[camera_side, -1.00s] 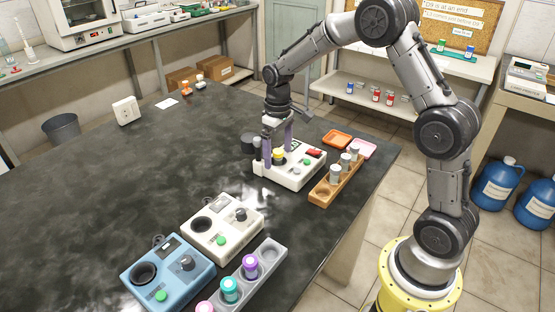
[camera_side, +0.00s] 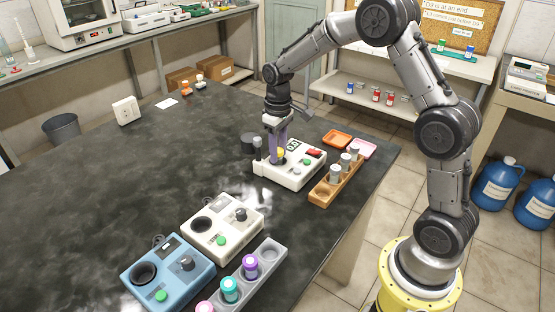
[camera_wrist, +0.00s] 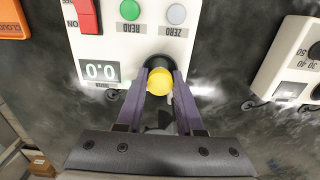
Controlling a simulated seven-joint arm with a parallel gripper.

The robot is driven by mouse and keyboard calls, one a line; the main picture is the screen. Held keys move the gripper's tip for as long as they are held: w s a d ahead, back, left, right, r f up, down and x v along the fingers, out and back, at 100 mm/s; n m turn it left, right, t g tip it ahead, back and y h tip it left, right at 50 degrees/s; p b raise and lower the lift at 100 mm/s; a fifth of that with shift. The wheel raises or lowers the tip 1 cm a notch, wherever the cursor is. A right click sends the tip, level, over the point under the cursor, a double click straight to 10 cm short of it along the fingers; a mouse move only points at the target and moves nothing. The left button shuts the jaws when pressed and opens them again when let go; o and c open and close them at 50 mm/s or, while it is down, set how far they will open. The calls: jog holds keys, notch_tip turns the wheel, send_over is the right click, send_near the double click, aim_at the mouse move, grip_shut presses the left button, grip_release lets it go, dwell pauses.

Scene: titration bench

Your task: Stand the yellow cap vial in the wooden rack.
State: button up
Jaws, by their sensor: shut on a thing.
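The yellow cap vial shows mostly as its yellow cap (camera_wrist: 160,81); its body is hidden in the dark round well of a white meter (camera_wrist: 118,45). The cap also shows in the side view (camera_side: 280,153). My gripper (camera_wrist: 158,85) is shut on the cap, one purple finger on each side. In the side view my gripper (camera_side: 279,155) points down over the meter. The wooden rack (camera_side: 323,195) stands right of the meter.
Another white device (camera_side: 222,230), a blue device (camera_side: 168,275) and a grey rack (camera_side: 270,262) with colored-cap vials stand at the front.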

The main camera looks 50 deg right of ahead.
aim_at(279, 150)
jog(key=shift+r, duration=1.9)
jog(key=shift+s, duration=0.1)
jog(key=s+a+r, duration=0.1)
jog(key=s+r, duration=0.1)
jog(key=s, duration=1.2)
jog(key=shift+m, duration=0.3)
jog(key=shift+s+a+f, duration=0.1)
jog(key=shift+s+f, duration=0.05)
jog(key=shift+f, duration=0.65)
jog(key=shift+s+f, duration=0.2)
jog(key=shift+f, duration=0.6)
jog(key=shift+s+a+f, duration=0.1)
jog(key=shift+s+f, duration=0.05)
jog(key=shift+f, duration=0.65)
jog(key=shift+f, duration=1.4)
jog(key=o, duration=1.5)
